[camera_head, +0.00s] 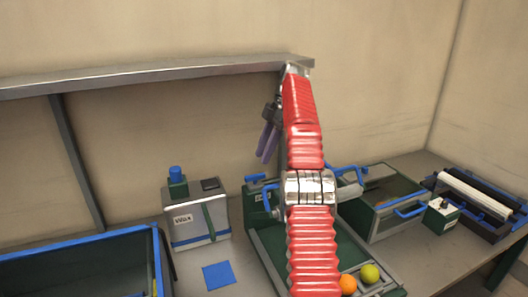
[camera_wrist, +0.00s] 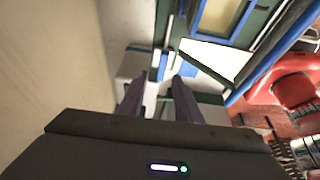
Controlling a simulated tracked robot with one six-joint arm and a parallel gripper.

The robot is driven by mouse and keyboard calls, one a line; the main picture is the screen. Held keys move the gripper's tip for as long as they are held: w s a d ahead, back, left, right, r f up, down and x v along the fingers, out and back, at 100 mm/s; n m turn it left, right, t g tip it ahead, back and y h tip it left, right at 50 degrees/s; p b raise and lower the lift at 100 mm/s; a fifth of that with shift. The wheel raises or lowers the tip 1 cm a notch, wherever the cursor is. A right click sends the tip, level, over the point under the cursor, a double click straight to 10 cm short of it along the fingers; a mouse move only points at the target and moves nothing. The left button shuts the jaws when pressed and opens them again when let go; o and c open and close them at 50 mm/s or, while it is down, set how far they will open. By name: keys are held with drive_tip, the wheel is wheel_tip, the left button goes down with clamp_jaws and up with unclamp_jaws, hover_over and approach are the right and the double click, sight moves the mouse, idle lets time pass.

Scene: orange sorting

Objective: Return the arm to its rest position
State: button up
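My red arm (camera_head: 311,245) rises through the middle of the head view. My gripper (camera_head: 267,142) hangs near its top, beside the back wall, with its purple fingers pointing down. In the wrist view the two fingers of my gripper (camera_wrist: 158,84) stand apart with nothing between them. An orange (camera_head: 347,284) and a yellow-green fruit (camera_head: 369,273) lie on the green sorting tray (camera_head: 272,241), low and to the right of my arm. My arm hides part of the tray.
A grey rail (camera_head: 150,76) runs along the wall near my gripper's height. A box labelled Wax (camera_head: 196,215) stands to the left, with a blue-rimmed bin (camera_head: 85,240) further left. A green crate (camera_head: 378,205) and a roller unit (camera_head: 475,200) stand to the right.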

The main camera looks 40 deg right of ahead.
idle(0.3)
drive_tip(key=shift+w+a+r, duration=0.15)
drive_tip(key=shift+a+r, duration=0.2)
drive_tip(key=shift+a, duration=0.05)
drive_tip(key=s+a+r+m+t+h, duration=0.1)
drive_tip(key=s+a+r+m, duration=0.2)
drive_tip(key=a, duration=0.4)
drive_tip(key=s+a+r+m+h, duration=0.1)
drive_tip(key=s+a+r+m, duration=0.1)
drive_tip(key=a, duration=0.5)
drive_tip(key=s+a+r+m+t+h, duration=0.1)
drive_tip(key=s+a+r+m, duration=0.2)
drive_tip(key=a, duration=0.4)
drive_tip(key=s+a+f+m+t, duration=0.1)
drive_tip(key=s+a+f+m, duration=0.1)
drive_tip(key=s+a+f, duration=0.2)
drive_tip(key=s+a+f+m, duration=0.2)
drive_tip(key=s+a+f, duration=0.2)
drive_tip(key=s, duration=0.7)
drive_tip(key=s+a+f+m+t+h, duration=0.1)
drive_tip(key=s+a+f+m, duration=0.2)
drive_tip(key=s+a+f, duration=0.2)
drive_tip(key=s+f, duration=0.2)
drive_tip(key=s, duration=0.1)
drive_tip(key=shift+s+t, duration=0.15)
drive_tip(key=shift+t, duration=0.15)
drive_tip(key=shift+f, duration=0.1)
